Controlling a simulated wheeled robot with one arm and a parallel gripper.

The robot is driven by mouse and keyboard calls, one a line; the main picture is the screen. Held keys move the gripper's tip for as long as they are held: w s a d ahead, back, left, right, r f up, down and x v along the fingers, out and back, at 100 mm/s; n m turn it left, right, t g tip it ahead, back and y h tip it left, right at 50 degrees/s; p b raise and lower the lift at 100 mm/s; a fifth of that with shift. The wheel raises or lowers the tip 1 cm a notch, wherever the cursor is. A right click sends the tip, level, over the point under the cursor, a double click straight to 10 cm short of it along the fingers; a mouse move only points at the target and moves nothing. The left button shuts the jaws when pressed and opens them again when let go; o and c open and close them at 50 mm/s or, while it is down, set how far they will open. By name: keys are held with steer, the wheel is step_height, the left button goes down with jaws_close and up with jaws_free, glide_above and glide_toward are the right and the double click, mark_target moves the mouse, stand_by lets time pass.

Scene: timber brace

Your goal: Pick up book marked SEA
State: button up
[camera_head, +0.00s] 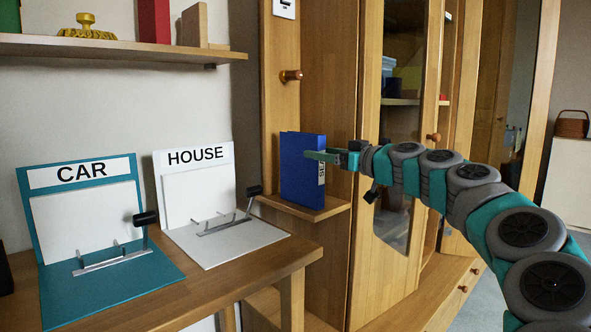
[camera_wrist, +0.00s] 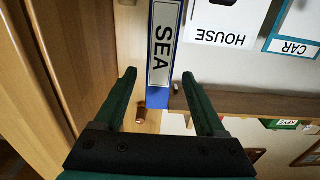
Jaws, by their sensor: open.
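The blue book (camera_head: 300,170) stands upright on a small wooden ledge (camera_head: 320,207) against the cabinet. In the wrist view the book's blue spine (camera_wrist: 158,98) carries a white label reading SEA. My gripper (camera_head: 335,156) is at the book in the head view, with a finger overlapping its right part. In the wrist view my gripper (camera_wrist: 160,85) is open, one finger on each side of the spine's lower end. I cannot tell whether either finger touches the book. Part of the label is hidden by the gripper in the head view.
A teal CAR stand (camera_head: 40,182) and a white HOUSE stand (camera_head: 220,152) sit on the wooden desk (camera_head: 285,262) to the left. A shelf (camera_head: 120,49) hangs above. Wooden knobs, including one (camera_head: 291,76) above the book, stick out from the cabinet (camera_head: 345,90).

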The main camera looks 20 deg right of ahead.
mark_target(302, 151)
steer(key=x, duration=0.4)
steer(key=p+x, duration=0.1)
steer(key=x, duration=0.2)
steer(key=shift+w+a+f, duration=0.1)
steer(key=shift+w+f, duration=0.15)
steer(key=shift+w, duration=0.1)
jaws_close()
stand_by(0.4)
